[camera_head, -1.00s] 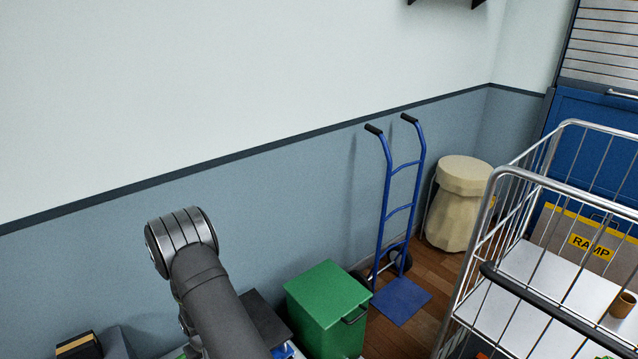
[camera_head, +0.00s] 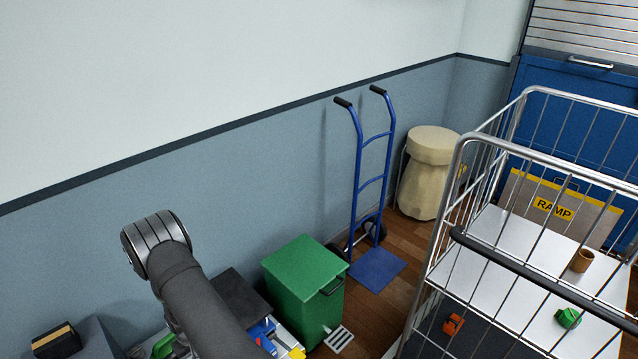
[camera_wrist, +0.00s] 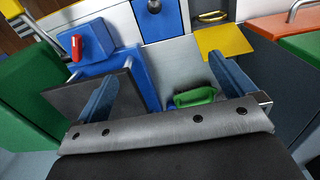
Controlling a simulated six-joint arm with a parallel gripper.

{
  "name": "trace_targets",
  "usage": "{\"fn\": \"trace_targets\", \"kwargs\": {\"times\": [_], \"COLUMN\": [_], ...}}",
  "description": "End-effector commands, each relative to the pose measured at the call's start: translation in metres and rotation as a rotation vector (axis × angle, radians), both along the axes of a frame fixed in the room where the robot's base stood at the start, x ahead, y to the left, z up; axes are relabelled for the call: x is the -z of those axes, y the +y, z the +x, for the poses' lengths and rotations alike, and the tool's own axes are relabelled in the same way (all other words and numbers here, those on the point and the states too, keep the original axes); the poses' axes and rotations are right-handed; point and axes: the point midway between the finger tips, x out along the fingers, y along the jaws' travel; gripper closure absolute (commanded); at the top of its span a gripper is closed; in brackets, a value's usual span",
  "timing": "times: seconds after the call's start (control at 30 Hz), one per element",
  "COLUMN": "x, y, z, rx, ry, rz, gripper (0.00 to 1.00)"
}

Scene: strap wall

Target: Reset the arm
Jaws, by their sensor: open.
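My gripper shows in the wrist view, with two blue fingers spread wide apart (camera_wrist: 170,90). It is open and nothing shows between the fingers at their tips. A green handle-like piece (camera_wrist: 194,97) lies beyond, near the right finger. A dark flat plate (camera_wrist: 95,92) is behind the left finger. In the head view my dark arm rises at the lower left, and the gripper itself is out of that view.
A green bin (camera_head: 303,290) stands right of my arm. A blue hand truck (camera_head: 370,185) leans by the wall. A wire cage cart (camera_head: 470,215) fills the right, with a brown cup (camera_head: 582,260) and an orange item (camera_head: 453,324) in it. A red-handled blue block (camera_wrist: 98,50) is near the fingers.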

Motion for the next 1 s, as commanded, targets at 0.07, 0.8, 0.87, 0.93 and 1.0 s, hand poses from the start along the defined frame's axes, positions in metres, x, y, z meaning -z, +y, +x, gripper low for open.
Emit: {"fn": "trace_targets", "kwargs": {"times": [0.07,0.8,0.87,0.93,1.0], "x": [-0.009,-0.016,-0.011,-0.001,0.009], "y": [0.0,0.0,0.0,-0.001,-0.001], "z": [0.0,0.0,-0.001,-0.001,-0.001], "rx": [0.0,0.0,0.0,0.0,0.0], "ry": [-0.001,0.001,0.001,0.002,0.002], "rz": [0.001,-0.001,-0.001,-0.002,-0.002], "gripper": [0.0,0.0,0.0,0.0,0.0]}}
